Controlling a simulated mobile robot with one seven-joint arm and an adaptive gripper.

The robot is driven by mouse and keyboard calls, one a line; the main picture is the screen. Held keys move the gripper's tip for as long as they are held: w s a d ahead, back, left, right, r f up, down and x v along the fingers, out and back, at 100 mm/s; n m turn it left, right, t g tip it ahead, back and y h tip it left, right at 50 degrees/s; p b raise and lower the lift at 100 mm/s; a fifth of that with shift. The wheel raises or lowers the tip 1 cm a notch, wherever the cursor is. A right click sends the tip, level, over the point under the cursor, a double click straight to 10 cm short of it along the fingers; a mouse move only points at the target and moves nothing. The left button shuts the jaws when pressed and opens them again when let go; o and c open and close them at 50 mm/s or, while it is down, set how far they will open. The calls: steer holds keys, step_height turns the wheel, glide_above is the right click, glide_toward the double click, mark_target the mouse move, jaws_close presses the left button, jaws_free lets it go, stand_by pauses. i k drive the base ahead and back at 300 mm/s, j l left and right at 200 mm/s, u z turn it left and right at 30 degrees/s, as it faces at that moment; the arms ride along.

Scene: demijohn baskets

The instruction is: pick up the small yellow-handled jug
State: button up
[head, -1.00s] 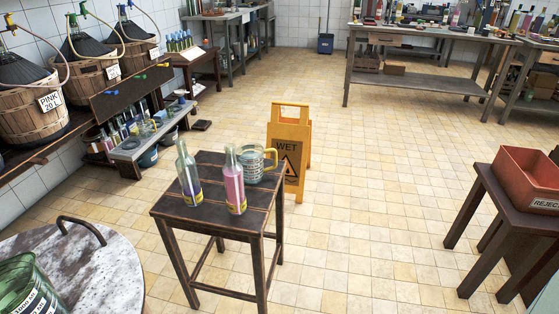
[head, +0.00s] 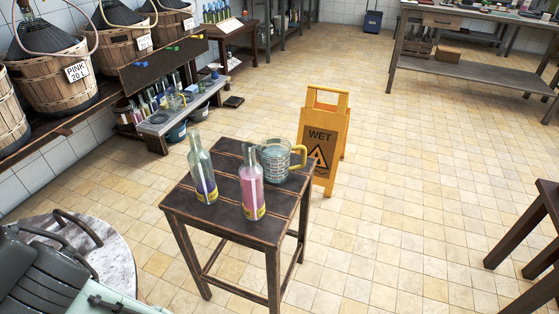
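The small yellow-handled jug (head: 276,160) stands upright on a dark wooden stool (head: 230,222), near its back right edge. Its clear body shows markings around it, and its yellow handle points right. A bottle with pink contents (head: 251,184) stands just in front and to the left of the jug, overlapping its left edge in the picture. A bottle with dark purple contents (head: 203,172) stands further left on the stool. Part of my arm shows at the bottom left, well apart from the stool. My gripper's fingers cannot be made out.
A yellow wet-floor sign (head: 322,140) stands close behind the stool, right of the jug. A round marble-topped table (head: 115,262) is at lower left, partly behind my arm. Tiled floor (head: 420,220) is open to the right, up to a dark wooden stand (head: 530,235).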

mark_target(274, 153)
steer(key=i+l, duration=0.1)
steer(key=l, duration=0.4)
steer(key=i+l, duration=0.1)
steer(key=l, duration=0.35)
steer(key=i+l, duration=0.15)
steer(key=l, duration=0.35)
